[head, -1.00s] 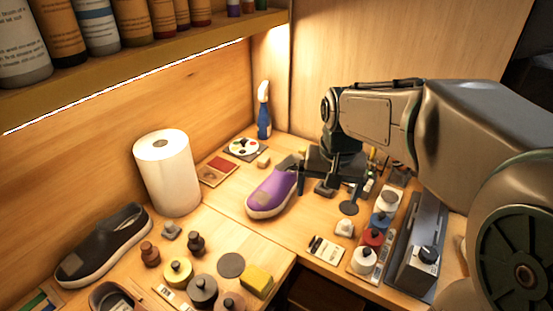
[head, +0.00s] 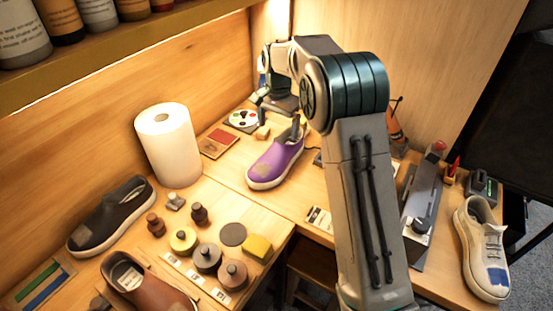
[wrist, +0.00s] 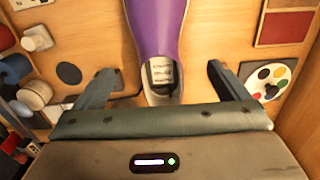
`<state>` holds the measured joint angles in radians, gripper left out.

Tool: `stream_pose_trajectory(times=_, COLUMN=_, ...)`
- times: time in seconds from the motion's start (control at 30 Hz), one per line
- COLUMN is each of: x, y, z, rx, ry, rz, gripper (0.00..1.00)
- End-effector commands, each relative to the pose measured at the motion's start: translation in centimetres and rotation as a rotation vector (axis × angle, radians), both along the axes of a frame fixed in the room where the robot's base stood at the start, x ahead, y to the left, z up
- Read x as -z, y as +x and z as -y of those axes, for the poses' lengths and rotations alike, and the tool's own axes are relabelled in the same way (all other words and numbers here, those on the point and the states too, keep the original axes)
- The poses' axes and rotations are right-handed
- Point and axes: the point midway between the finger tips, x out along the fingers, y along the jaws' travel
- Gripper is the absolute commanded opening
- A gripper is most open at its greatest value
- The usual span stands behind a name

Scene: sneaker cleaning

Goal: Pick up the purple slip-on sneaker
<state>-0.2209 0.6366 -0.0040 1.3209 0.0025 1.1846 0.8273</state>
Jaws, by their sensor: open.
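The purple slip-on sneaker (head: 274,164) sits on the bench in the head view, its pale-soled toe toward the front left. My gripper (head: 280,114) is at its far, heel end, partly hidden by my arm. In the wrist view the sneaker (wrist: 157,25) runs down from the top edge, and its opening shows a pale printed insole. My gripper (wrist: 161,72) is open, with one finger on each side of the sneaker's heel end. I see gaps between both fingers and the shoe. Nothing is held.
A paint palette (head: 244,119) and a reddish-brown square card (head: 218,143) lie left of the sneaker. A paper towel roll (head: 168,145) stands further left. A dark slip-on (head: 112,215), a brown shoe (head: 147,284) and several jars stand in front. A worn white sneaker (head: 482,248) is far right.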

Motion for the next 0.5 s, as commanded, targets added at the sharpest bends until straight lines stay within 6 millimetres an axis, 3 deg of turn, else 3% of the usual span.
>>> stream_pose_trajectory(times=0.2, x=4.4, y=-0.1, z=0.1, rx=-0.001, ry=0.000, rz=-0.003, gripper=0.94)
stream_pose_trajectory(times=0.5, x=6.9, y=-0.1, z=0.1, rx=-0.001, ry=0.000, rz=-0.001, gripper=0.94)
